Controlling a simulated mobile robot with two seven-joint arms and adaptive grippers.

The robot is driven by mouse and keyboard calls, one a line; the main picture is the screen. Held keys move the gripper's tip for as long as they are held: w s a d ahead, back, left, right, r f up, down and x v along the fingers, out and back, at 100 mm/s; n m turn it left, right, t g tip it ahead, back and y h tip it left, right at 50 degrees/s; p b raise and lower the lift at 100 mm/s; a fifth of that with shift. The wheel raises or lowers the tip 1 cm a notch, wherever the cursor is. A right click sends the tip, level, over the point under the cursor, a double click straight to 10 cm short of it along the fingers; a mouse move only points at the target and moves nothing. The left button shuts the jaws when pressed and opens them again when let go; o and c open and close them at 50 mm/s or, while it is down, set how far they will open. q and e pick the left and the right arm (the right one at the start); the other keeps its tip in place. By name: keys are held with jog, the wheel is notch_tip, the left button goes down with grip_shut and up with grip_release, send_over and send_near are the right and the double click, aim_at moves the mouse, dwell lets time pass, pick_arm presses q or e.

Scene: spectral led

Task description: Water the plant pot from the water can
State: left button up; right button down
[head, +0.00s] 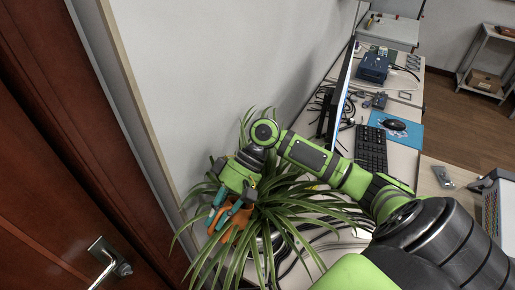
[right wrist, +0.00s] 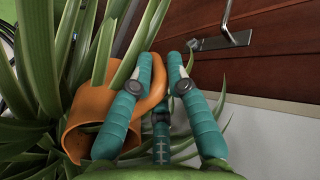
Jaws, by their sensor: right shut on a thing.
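The orange water can (head: 228,232) is at the lower middle of the head view, among the leaves on the left side of the plant (head: 300,207). My right gripper (head: 226,212) is shut on the can. In the right wrist view, the teal fingers (right wrist: 160,72) close around the curved handle of the can (right wrist: 88,120). The can looks tilted, with its round body close to the long green leaves (right wrist: 42,62). The leaves and my arm mostly hide the pot. I cannot see any water. My left gripper is out of view.
A brown door with a metal handle (head: 110,262) is at the left, close to the can. A grey wall (head: 225,65) is behind the plant. The desk to the right holds a monitor (head: 342,92), a keyboard (head: 371,150), a mouse (head: 394,124) and cables.

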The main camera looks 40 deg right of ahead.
jog(key=shift+a, duration=0.1)
dwell(0.8)
jog(key=shift+s+a+p, duration=0.1)
jog(key=shift+a+p, duration=0.05)
jog(key=shift+p, duration=0.25)
jog(key=a+f+h+p, duration=0.1)
jog(key=a+f+h, duration=0.2)
jog(key=f, duration=0.3)
jog(key=s+a+f+t+h+p, duration=0.1)
jog(key=a+f+h+p, duration=0.1)
jog(key=a+f+h, duration=0.2)
jog(key=x, duration=0.3)
jog(key=shift+a+f, duration=0.15)
jog(key=shift+f, duration=0.2)
dwell(1.5)
notch_tip(320, 180, up, 6)
jog(key=p, duration=0.2)
dwell(0.3)
